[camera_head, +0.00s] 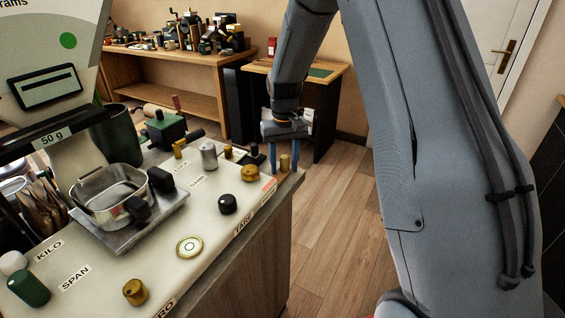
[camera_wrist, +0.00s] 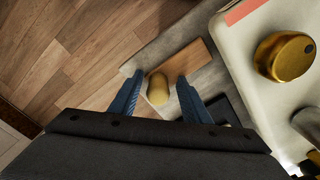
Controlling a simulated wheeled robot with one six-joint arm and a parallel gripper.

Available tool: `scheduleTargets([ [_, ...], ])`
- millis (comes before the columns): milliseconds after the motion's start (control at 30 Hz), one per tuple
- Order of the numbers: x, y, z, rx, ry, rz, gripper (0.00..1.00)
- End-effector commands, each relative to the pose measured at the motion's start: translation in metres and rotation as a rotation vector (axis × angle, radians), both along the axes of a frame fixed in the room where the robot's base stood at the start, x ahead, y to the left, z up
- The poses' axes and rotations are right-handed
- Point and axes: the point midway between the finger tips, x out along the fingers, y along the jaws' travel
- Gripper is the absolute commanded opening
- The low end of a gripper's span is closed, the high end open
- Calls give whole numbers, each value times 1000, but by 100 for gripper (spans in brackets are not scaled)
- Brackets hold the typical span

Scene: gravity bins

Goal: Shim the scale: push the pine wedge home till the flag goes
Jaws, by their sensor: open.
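The pine wedge (camera_wrist: 190,58) looks like a flat orange-brown wooden piece on the grey bench top, by the corner of the scale's white base, in the wrist view. A brass, rounded peg (camera_wrist: 158,90) stands at its near end; I cannot tell if it is fixed to it. My gripper (camera_wrist: 160,76) is open, its blue fingers on either side of the peg with gaps. In the head view my gripper (camera_head: 284,168) points down at the bench's far corner, around the peg (camera_head: 285,162). The scale (camera_head: 215,205) carries knobs and a metal pan (camera_head: 110,194). I cannot make out a flag.
A gold knob (camera_wrist: 285,56) on the scale stands right of my fingers. A dark block (camera_wrist: 232,110) lies near the right finger. The bench edge drops to open wooden floor (camera_head: 335,225). A cluttered workbench (camera_head: 165,60) stands at the back.

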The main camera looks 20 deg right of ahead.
Motion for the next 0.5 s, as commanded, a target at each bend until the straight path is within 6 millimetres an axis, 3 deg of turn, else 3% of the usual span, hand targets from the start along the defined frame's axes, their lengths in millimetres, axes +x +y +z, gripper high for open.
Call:
scheduleTargets([
  [200, 0, -2, 1, 0, -2, -3, 43],
  [433, 1, -2, 2, 0, -2, -3, 4],
  [500, 1, -2, 2, 0, -2, -3, 0],
])
